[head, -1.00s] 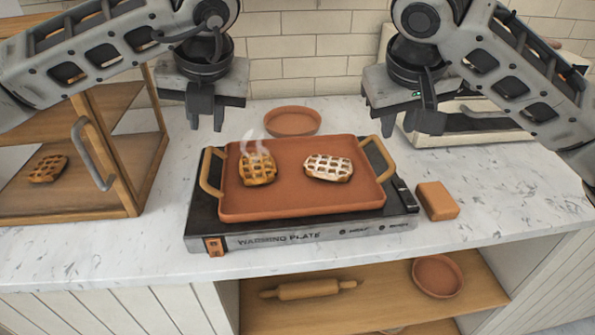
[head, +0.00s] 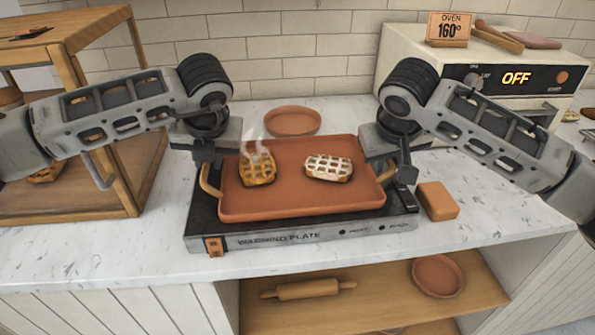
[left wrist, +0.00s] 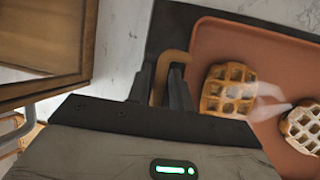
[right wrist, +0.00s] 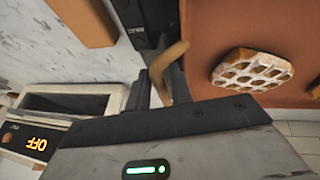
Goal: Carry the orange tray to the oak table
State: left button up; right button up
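The orange tray (head: 300,205) lies flat on the warming plate in the head view. It carries a steaming golden waffle (head: 257,171) and a white-coated waffle (head: 328,167). My left gripper (head: 205,165) is down at the tray's left handle (head: 209,180); in the left wrist view that handle (left wrist: 163,72) lies between the fingers. My right gripper (head: 403,170) is at the right handle; in the right wrist view this handle (right wrist: 168,66) lies between the fingers. I cannot tell whether either pair of fingers presses on its handle. The oak table is not recognisable in view.
The warming plate (head: 320,235) stands on the marble counter (head: 110,245). A round terracotta dish (head: 292,121) is behind the tray, a brown block (head: 437,201) right of the plate. A wooden cabinet (head: 140,170) stands left, an oven (head: 510,75) back right. A shelf below holds a rolling pin (head: 308,289).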

pick_arm(q)
grip_shut()
pick_arm(e)
grip_shut()
pick_arm(q)
jog(key=shift+r, duration=0.2)
pick_arm(e)
jog(key=shift+r, duration=0.25)
